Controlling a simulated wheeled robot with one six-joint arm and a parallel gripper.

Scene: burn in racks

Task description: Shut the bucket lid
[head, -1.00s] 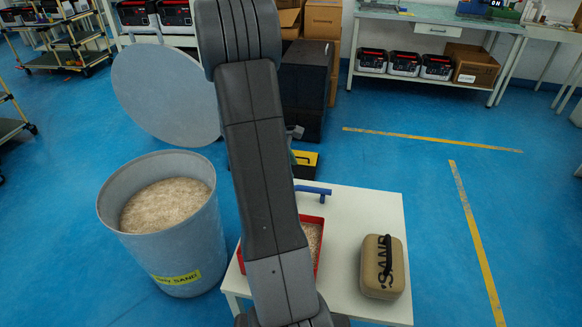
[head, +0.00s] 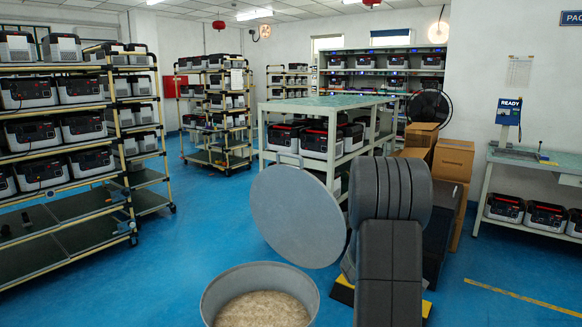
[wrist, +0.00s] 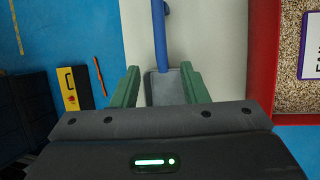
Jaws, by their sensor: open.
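The grey bucket (head: 258,275) stands at the bottom of the head view, its base cut off by the frame, with sand (head: 262,310) inside. Its round grey lid (head: 297,215) is open, standing up and tilted back behind the rim, with a small handle at its top edge. My gripper (wrist: 160,68) shows in the wrist view with its two green fingers apart. A blue-handled tool (wrist: 159,35) with a grey end lies between and beyond the fingers; I cannot tell whether they touch it. Bucket and lid are not in the wrist view.
A yellow-and-black box (wrist: 73,88) is at left. Shelving (head: 345,150) stands behind the lid. Blue floor (head: 160,260) is open left of the bucket.

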